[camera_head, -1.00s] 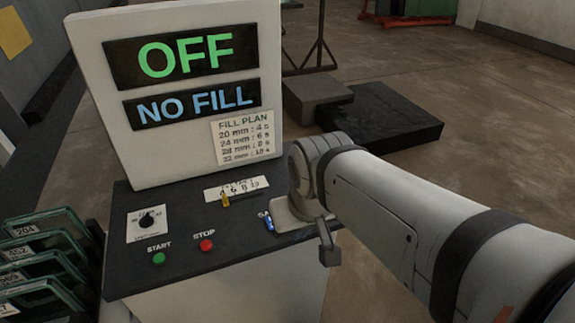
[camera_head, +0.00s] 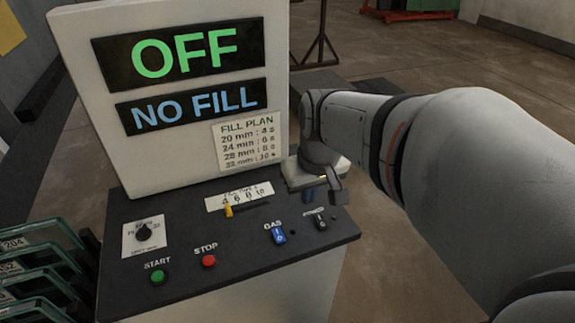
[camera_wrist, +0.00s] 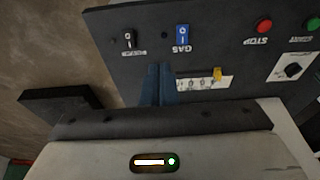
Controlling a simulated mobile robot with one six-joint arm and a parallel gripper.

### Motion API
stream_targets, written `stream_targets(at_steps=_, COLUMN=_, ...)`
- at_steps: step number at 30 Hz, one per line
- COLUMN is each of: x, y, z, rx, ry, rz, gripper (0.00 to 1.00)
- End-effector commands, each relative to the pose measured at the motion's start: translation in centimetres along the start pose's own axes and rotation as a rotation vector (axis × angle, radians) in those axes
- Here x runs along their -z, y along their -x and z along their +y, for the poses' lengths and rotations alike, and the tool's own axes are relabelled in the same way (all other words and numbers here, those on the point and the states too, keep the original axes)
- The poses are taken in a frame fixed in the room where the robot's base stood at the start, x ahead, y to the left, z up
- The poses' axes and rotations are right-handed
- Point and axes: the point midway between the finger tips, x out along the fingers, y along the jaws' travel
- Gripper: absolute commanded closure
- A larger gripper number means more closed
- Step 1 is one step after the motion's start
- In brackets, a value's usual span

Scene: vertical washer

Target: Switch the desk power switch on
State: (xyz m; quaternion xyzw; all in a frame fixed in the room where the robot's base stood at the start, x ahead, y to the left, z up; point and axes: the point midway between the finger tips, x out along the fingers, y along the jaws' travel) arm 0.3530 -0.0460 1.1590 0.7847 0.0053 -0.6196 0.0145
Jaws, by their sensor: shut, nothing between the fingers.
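The power switch (camera_head: 320,222) is a small black rocker with a white mark, at the right end of the dark control panel, below its "POWER" label. It also shows in the wrist view (camera_wrist: 129,40), upside down. The display reads OFF and NO FILL. My gripper (camera_head: 308,197) is just behind the switch, above the panel's right edge, partly hidden by my wrist. In the wrist view, its blue fingers (camera_wrist: 158,85) are together and empty, pointing toward the panel between the power switch and the blue gas switch (camera_head: 279,234). They appear apart from both.
On the panel (camera_head: 200,268) are a green start button (camera_head: 158,278), a red stop button (camera_head: 209,261), a black knob (camera_head: 144,232) and a yellow slider (camera_head: 228,210). The display board (camera_head: 75,80) stands behind. Green-edged racks (camera_head: 30,265) stand at left.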

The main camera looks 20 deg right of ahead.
Motion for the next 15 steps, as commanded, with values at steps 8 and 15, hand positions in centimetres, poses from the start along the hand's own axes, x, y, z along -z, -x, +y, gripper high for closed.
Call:
stream_targets(at_steps=8, x=3.7, y=-3.4, z=6.8, rx=0.015, ry=0.003, rz=-0.056, gripper=1.0)
stream_targets(at_steps=15, x=4.0, y=-3.7, z=7.6, rx=0.018, ry=0.009, rz=-0.06, gripper=1.0)
